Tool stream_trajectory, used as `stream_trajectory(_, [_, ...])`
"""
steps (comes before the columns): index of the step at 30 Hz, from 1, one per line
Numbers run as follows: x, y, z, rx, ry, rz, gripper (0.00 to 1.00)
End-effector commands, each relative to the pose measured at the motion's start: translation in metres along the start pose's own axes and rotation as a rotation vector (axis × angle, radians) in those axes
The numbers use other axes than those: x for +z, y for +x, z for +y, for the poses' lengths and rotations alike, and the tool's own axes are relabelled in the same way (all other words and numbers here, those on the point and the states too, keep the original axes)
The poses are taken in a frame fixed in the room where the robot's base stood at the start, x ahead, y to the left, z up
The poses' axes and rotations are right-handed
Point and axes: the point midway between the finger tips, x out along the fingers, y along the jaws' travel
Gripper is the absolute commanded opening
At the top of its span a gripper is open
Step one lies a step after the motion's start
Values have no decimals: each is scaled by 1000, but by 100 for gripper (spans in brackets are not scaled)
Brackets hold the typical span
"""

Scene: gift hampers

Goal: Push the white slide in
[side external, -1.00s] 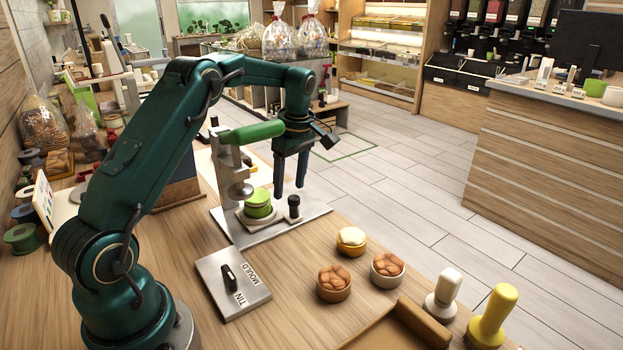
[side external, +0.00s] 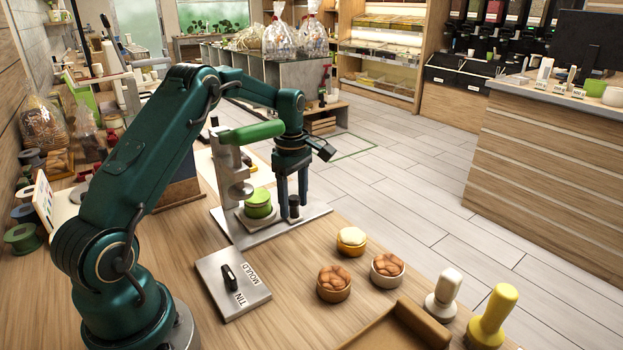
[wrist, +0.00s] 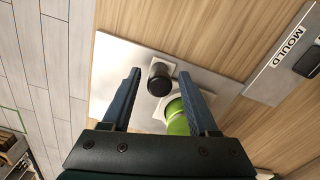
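The white slide (side external: 247,222) lies on the grey base plate of a press with a green lever (side external: 252,132). A green round tin (side external: 258,204) sits on the slide under the press head, and the tin is partly visible in the wrist view (wrist: 177,120). The black knob (wrist: 158,80) stands upright at the slide's outer end, on a pale square. My gripper (side external: 293,212) points down with one finger on each side of the knob. In the wrist view my gripper (wrist: 159,74) is open, with gaps between both fingers and the knob.
A metal block marked TIN MOULD (side external: 233,286) lies nearer. Several filled tins, one with a cream top (side external: 351,241), stand to the right. A white stamp (side external: 442,296), a yellow stamp (side external: 492,316) and a brown tray (side external: 410,322) are at the front right.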

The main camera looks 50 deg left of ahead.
Motion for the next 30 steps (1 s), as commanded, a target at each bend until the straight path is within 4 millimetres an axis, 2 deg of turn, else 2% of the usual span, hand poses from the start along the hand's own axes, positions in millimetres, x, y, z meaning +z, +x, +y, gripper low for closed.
stream_trajectory(1, [0, 0, 0, 0, 0, 0, 37])
stream_trajectory(3, [0, 0, 0, 0, 0, 0, 10])
stream_trajectory(4, [0, 0, 0, 0, 0, 0, 0])
stream_trajectory(30, [0, -1, 0, 2, 0, 0, 0])
